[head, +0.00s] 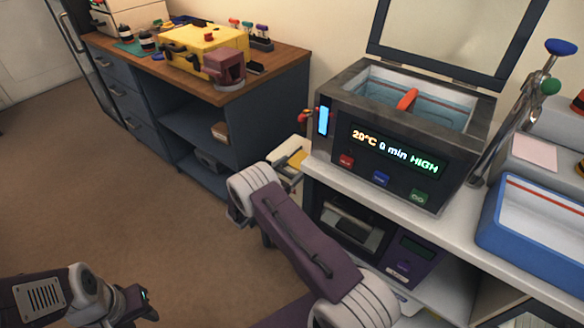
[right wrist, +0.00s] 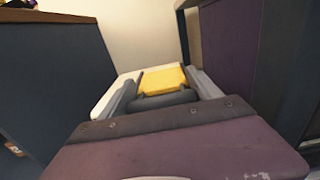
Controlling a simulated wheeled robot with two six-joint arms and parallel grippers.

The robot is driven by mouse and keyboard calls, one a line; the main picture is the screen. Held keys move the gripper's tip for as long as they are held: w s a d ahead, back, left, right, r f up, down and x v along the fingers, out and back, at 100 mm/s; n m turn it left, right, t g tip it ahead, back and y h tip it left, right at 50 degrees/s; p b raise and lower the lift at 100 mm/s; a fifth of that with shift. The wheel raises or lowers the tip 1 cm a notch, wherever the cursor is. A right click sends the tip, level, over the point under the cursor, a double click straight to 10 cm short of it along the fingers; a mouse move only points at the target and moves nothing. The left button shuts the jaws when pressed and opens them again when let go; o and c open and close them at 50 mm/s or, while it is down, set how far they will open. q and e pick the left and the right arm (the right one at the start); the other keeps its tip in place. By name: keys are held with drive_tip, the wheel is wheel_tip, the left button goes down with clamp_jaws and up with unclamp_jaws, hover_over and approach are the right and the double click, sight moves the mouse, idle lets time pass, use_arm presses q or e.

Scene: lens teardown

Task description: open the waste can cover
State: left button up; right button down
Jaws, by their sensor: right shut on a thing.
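The waste can (head: 290,155) is the pale box with a yellow patch, low in the gap between the wooden bench and the white table. In the right wrist view its white cover (right wrist: 107,97) shows with a yellow panel (right wrist: 163,79) and a dark rounded handle in front of that. My right gripper (right wrist: 163,95) is shut on the handle, one grey finger on each side. In the head view my right wrist hides these fingers and the can's front. Whether the cover is raised is hard to tell. My left gripper (head: 145,302) is low at the left, away from the can; its jaws are unclear.
A wooden bench (head: 275,68) with a yellow case (head: 205,45) stands left of the can. A heated bath (head: 395,150) with its lid up stands on the white table (head: 455,228) to the right. A blue tray (head: 530,240) is farther right. The brown floor at left is clear.

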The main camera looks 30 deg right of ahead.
drive_tip(key=p+v, duration=0.1)
drive_tip(key=v, duration=0.6)
drive_tip(key=shift+s+a, duration=0.1)
drive_tip(key=shift+a, duration=0.15)
drive_tip(key=shift+c, duration=0.6)
unclamp_jaws()
drive_tip(key=p+v, duration=0.1)
drive_tip(key=v, duration=0.8)
drive_tip(key=shift+f, duration=0.15)
